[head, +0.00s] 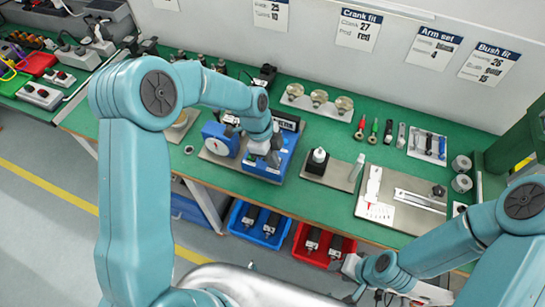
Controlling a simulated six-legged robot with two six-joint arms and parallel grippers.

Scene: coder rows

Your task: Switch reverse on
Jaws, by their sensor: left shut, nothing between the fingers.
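A blue machine (283,163) with a dark display strip (287,123) and a round blue dial-like part (220,139) stands on the green bench. My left gripper (273,160) is directly over the blue machine's top face, pointing down. It is shut and holds nothing. It hides part of the machine's top, and no reverse switch can be made out. Whether the fingertips touch the machine I cannot tell. My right gripper (350,268) is low in front of the bench edge near the red bin; its fingers are too small to read.
A blue bin (236,217) and a red bin (299,243) sit below the bench edge.

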